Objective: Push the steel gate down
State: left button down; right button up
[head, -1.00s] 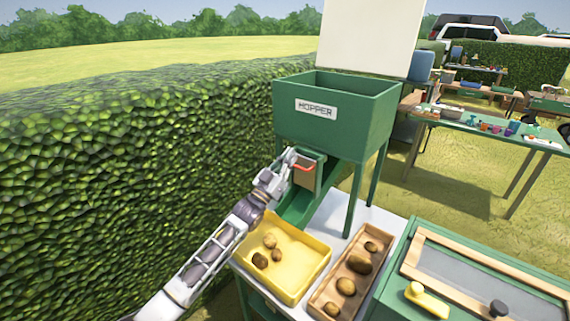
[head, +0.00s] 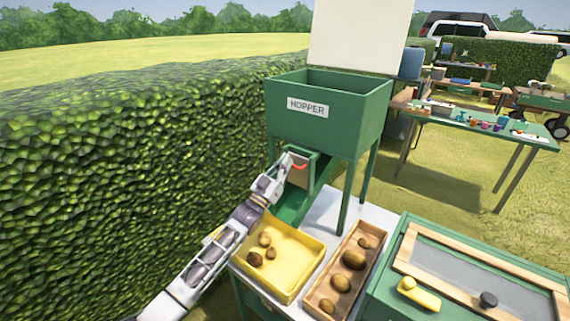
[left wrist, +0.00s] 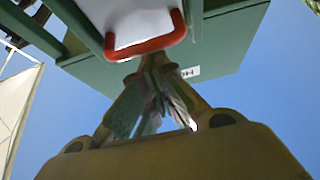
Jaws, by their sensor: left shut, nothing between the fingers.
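The steel gate (head: 299,177) is a grey plate in the green frame at the mouth of the hopper (head: 326,125), above the green chute (head: 291,207). Its red handle (head: 299,166) shows on the front. My left gripper (head: 287,159) is at the gate's upper left, close to the handle. In the left wrist view the gripper (left wrist: 154,62) is shut and empty, its fingertips right by the red handle (left wrist: 150,46) with the pale gate plate (left wrist: 130,22) beyond. I cannot tell whether they touch. My right gripper is not in view.
A yellow tray (head: 289,262) and a wooden tray (head: 321,289), both with potatoes, sit on the table below the chute. A green box with a framed panel (head: 461,283) stands at the right. A hedge (head: 120,170) runs along the left.

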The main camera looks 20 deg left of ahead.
pick_arm(q)
jog(key=shift+f+b, duration=0.7)
jog(key=shift+f, duration=0.45)
jog(key=b, duration=0.4)
send_near(294, 173)
notch_tip(294, 173, up, 3)
jog(key=w+d, duration=0.2)
jog(key=shift+s+a, duration=0.2)
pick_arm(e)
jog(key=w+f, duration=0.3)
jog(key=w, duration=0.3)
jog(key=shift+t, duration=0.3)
pick_arm(q)
jog(key=shift+r, duration=0.15)
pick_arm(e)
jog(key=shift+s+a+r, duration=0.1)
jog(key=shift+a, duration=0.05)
